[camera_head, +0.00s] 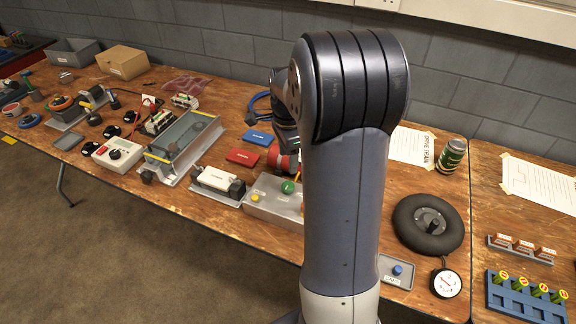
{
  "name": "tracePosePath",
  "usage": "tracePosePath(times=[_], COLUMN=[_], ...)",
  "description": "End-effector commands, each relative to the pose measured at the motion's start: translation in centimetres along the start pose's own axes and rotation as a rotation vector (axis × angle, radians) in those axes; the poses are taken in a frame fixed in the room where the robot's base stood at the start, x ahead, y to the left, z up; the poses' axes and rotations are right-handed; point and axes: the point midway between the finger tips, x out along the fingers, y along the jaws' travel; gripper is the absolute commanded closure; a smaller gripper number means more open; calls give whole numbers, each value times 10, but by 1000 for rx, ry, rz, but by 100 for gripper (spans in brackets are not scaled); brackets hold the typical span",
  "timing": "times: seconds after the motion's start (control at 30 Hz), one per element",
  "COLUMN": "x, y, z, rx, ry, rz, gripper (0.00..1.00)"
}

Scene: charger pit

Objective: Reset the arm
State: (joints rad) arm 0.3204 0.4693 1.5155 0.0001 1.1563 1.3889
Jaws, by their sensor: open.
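My arm's large grey link and dark rounded elbow fill the middle of the view and rise in front of the workbench (262,230). A darker part of my arm shows just left of the elbow, above the bench. I cannot make out my gripper's fingers; they are hidden behind the arm. Whether the gripper touches or holds anything does not show. A red cylindrical thing under the dark part is partly covered, and I cannot tell what it is.
Left of my arm are a grey box with a green knob (288,187), a red pad (243,157), a blue pad (258,137) and a metal tray (180,142). To the right are a black wheel (428,226), a can (451,155), a dial gauge (446,283) and a blue rack (525,300).

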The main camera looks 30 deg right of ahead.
Motion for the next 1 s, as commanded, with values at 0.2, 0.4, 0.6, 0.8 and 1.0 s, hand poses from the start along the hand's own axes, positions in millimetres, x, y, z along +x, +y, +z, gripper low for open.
tracePosePath(times=[0.2, 0.4, 0.6, 0.8, 1.0], x=[-6, -5, 10, 47, 83], y=[0, 0, 1, 1, 1], z=[0, 0, 0, 0, 0], rx=[0, 0, 0, 0, 0], ry=[0, 0, -1, -1, -1], rz=[1, 1, 5, 7, 5], gripper=[44, 44, 44, 44, 44])
